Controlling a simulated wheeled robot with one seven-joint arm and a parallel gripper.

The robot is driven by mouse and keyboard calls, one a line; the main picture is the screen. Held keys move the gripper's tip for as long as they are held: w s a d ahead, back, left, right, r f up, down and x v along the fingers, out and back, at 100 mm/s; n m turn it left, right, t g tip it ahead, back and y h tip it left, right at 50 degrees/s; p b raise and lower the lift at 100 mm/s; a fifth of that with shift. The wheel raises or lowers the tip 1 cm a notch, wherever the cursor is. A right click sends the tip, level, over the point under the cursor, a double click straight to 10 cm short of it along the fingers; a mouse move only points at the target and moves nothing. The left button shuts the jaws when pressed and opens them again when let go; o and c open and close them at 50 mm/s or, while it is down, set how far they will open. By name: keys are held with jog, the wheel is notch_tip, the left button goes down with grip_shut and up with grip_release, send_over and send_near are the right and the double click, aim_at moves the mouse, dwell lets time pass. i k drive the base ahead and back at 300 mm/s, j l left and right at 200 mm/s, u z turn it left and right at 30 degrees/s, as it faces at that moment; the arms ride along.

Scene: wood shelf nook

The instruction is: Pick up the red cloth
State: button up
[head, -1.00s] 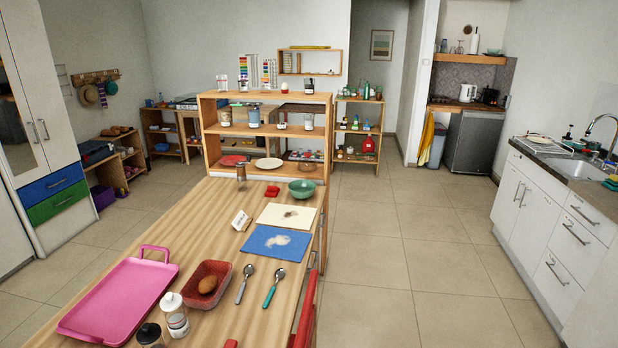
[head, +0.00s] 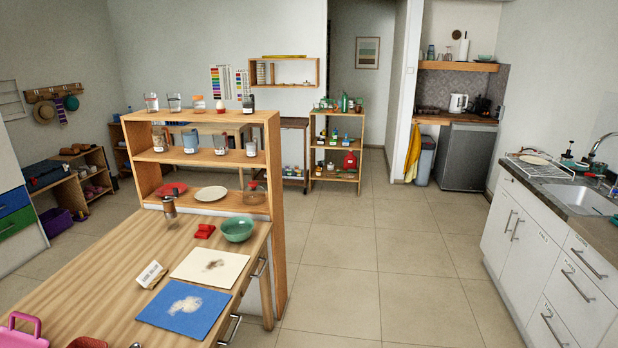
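A small red piece (head: 204,231) lies on the wooden table, left of the green bowl (head: 238,230). It looks like a folded cloth, but it is too small to be sure. Another red thing (head: 172,190) lies flat on a lower level of the shelf unit, left of a pale plate (head: 211,193); I cannot tell whether it is cloth. My gripper is not in view.
The wooden table (head: 110,268) fills the lower left, with a cream sheet (head: 210,266), a blue sheet (head: 184,308) and a small sign (head: 151,275). The shelf unit (head: 278,180) stands at its far end. Tiled floor (head: 400,250) is clear between table and white counter (head: 545,255).

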aim_at(205, 230)
jog(key=i+l, duration=0.1)
jog(key=i, duration=0.35)
jog(key=i+l+u, duration=0.1)
jog(key=i, duration=0.35)
jog(key=i+l, duration=0.1)
jog(key=i, duration=0.35)
jog(key=i+u, duration=0.3)
jog(key=u, duration=0.2)
jog(key=i+l+u, duration=0.15)
jog(key=u, duration=0.3)
jog(key=i+l+u, duration=0.25)
jog(key=u, duration=0.25)
jog(key=i+l+u, duration=0.3)
jog(key=u, duration=0.2)
jog(key=i+l+u, duration=0.2)
jog(key=u, duration=0.25)
jog(key=i+l+u, duration=0.55)
jog(key=u, duration=0.3)
jog(key=i+l+u, duration=0.1)
jog(key=l+u, duration=0.35)
